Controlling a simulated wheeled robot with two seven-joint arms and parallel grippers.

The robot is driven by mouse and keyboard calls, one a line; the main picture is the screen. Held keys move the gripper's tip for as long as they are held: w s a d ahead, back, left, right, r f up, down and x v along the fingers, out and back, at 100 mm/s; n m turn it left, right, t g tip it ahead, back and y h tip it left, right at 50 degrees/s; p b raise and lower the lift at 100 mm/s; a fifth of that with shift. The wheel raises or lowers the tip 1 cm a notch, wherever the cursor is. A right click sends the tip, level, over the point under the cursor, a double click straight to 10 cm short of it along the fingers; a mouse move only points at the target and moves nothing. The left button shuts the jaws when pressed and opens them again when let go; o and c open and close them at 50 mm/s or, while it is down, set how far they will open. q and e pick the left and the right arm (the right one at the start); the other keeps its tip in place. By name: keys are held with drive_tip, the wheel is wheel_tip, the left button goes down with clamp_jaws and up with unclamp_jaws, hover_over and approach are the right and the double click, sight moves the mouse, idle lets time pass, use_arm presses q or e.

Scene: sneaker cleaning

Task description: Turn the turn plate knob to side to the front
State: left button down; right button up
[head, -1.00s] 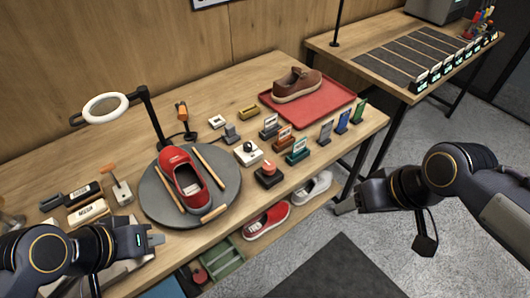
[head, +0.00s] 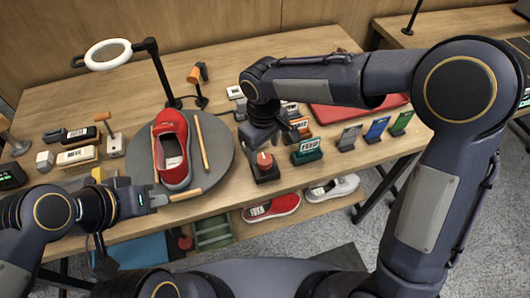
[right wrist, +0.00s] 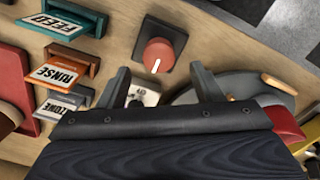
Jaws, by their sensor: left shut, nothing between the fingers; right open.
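The red knob (head: 265,160) sits on a small dark square base at the front of the table. In the right wrist view the knob (right wrist: 156,52) has a white mark pointing down the picture, toward my fingers. My right gripper (head: 278,138) hangs close above and behind the knob. It is open and empty, and its fingers (right wrist: 160,85) show apart, short of the knob. My left gripper (head: 162,200) is shut and empty by the plate's front edge.
Label stands, including a green FEED stand (head: 307,151) and an orange RINSE stand (right wrist: 60,68), are close to the knob. A red tray (head: 345,112) lies behind my right arm. A ring lamp (head: 108,53) stands at the back left. Shoes lie on the lower shelf.

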sight(265, 158)
drive_tip(key=shift+d+f, duration=0.1)
drive_tip(key=shift+f, duration=2.05)
drive_tip(key=c, duration=1)
